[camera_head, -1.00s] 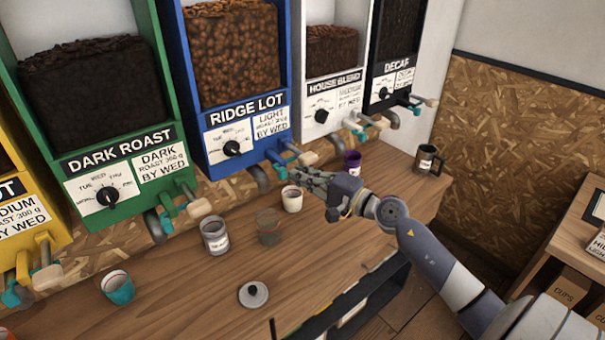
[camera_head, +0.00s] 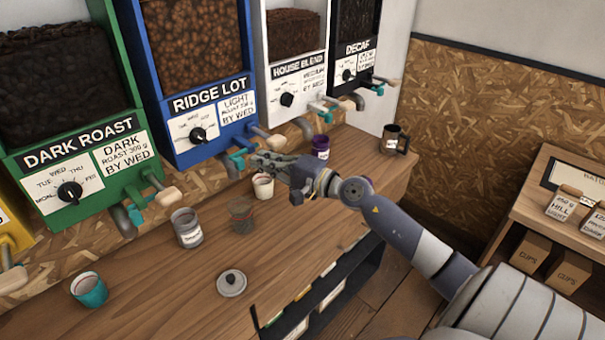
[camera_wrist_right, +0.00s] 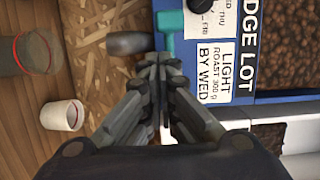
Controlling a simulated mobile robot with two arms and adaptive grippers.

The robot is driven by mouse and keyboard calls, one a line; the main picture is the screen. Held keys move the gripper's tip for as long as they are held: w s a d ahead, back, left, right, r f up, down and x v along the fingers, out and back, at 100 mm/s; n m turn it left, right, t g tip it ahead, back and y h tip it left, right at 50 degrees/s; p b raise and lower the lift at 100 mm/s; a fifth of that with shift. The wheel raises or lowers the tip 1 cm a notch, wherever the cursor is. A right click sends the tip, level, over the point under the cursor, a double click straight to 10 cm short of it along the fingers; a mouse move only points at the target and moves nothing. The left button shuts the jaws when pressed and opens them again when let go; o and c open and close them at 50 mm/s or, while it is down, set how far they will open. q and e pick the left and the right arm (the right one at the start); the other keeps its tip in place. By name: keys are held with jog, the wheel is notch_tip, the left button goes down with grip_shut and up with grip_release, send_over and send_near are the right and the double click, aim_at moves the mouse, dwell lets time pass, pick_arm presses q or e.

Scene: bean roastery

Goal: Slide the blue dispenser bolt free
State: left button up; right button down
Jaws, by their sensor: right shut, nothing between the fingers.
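The blue dispenser (camera_head: 182,150), labelled RIDGE LOT, stands on the back wall and its lower edge shows in the right wrist view (camera_wrist_right: 262,98). At its base is a teal bolt part (camera_head: 237,161), also in the right wrist view (camera_wrist_right: 169,30). A pale wooden knob (camera_head: 276,142) sits just right of it. My right gripper (camera_head: 256,160) is just below and in front of these fittings. Its fingers (camera_wrist_right: 160,62) are shut and empty, with tips close to the teal part; I cannot tell whether they touch. My left gripper is out of view.
A white cup (camera_head: 263,187) stands under the gripper. A glass (camera_head: 242,217), a grey tin (camera_head: 187,230), a teal cup (camera_head: 90,290) and a lid (camera_head: 231,283) are on the counter. A purple cup (camera_head: 320,147) and dark mug (camera_head: 394,140) stand farther right.

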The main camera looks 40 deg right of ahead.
pick_arm(q)
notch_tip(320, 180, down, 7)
jog(key=b, duration=0.5)
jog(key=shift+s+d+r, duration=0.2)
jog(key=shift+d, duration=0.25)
pick_arm(e)
jog(key=d+v, duration=0.1)
jog(key=v, duration=0.9)
jog(key=shift+d, duration=0.55)
jog(key=shift+d+f, duration=0.1)
jog(key=shift+f, duration=0.05)
